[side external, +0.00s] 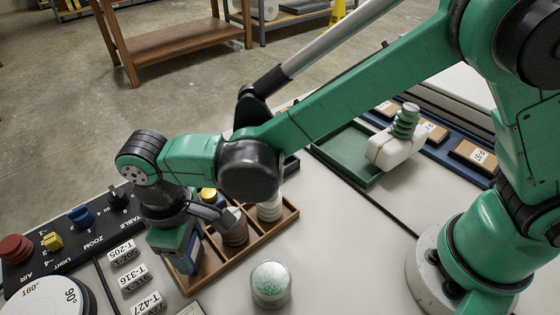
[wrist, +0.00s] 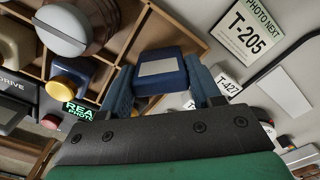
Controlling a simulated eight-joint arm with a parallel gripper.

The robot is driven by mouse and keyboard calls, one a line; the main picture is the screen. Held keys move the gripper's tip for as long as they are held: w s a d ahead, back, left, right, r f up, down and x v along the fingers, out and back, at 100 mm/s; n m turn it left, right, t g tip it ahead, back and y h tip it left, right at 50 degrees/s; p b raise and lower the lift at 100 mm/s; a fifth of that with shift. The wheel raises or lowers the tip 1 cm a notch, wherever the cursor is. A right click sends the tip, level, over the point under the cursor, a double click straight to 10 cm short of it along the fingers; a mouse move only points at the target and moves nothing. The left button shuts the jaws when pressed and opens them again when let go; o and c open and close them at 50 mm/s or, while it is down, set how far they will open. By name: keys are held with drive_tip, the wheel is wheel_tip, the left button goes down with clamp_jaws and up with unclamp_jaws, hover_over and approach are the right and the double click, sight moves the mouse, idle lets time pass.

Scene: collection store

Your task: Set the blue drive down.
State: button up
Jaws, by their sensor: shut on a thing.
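The blue drive (wrist: 161,68), a small dark blue block with a pale grey label, sits between the two fingers of my gripper (wrist: 161,88) in the wrist view. The gripper is shut on it. In the side view my gripper (side external: 187,256) points down at the left end of the divided wooden tray (side external: 278,228). The drive is hard to tell from the fingers there. In the wrist view the tray's wooden dividers (wrist: 136,32) lie to the left of and behind the drive. Whether the drive touches anything below cannot be told.
A black control panel (side external: 84,236) with knobs and a red button lies at left. Label plates (side external: 134,281) lie beside the gripper. A green tray (side external: 344,146) holds a white object (side external: 393,150).

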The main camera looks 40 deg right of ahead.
drive_tip(key=shift+f, duration=0.1)
drive_tip(key=o, duration=1.3)
wheel_tip(320, 180, up, 12)
drive_tip(key=w+d+r+m+t+y, duration=0.1)
drive_tip(key=d+m+t, duration=0.1)
drive_tip(key=d, duration=0.5)
drive_tip(key=w+d+r+m+t, duration=0.1)
drive_tip(key=d+m, duration=0.1)
drive_tip(key=d, duration=0.6)
drive_tip(key=s+d+f+m+t, duration=0.1)
drive_tip(key=d+m+t, duration=0.1)
drive_tip(key=d, duration=0.4)
drive_tip(key=s+d+f+m+t+h, duration=0.1)
drive_tip(key=s+d+f+m+t, duration=0.1)
drive_tip(key=d, duration=0.4)
drive_tip(key=shift+s+f+m, duration=0.15)
drive_tip(key=shift+s+m, duration=0.15)
drive_tip(key=shift+m, duration=0.2)
